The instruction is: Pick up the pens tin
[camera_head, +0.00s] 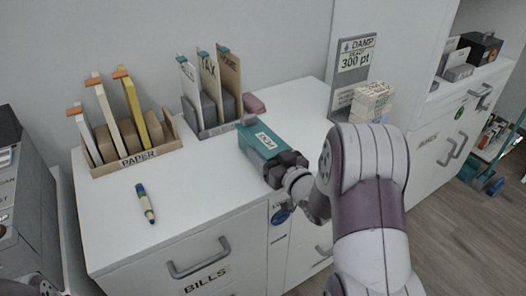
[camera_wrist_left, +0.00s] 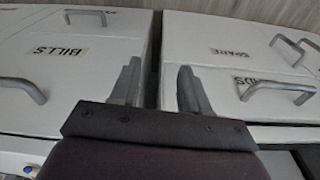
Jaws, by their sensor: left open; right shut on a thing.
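A teal tin (camera_head: 262,139) with a white label lies near the front right of the white desk top. The label's word is too small to read surely. My right gripper (camera_head: 284,167) is shut on the near end of the tin, and its dark fingers hide that end. I cannot tell whether the tin touches the desk top. My left gripper (camera_wrist_left: 160,88) is open and empty in the left wrist view, in front of the white drawer fronts and away from the tin.
A PAPER holder (camera_head: 138,158) with upright folders stands at the back left, and a second file holder (camera_head: 215,130) stands beside the tin. A blue-and-yellow pen-like item (camera_head: 145,204) lies at the front left. A stack of paper blocks (camera_head: 372,100) stands behind my right arm.

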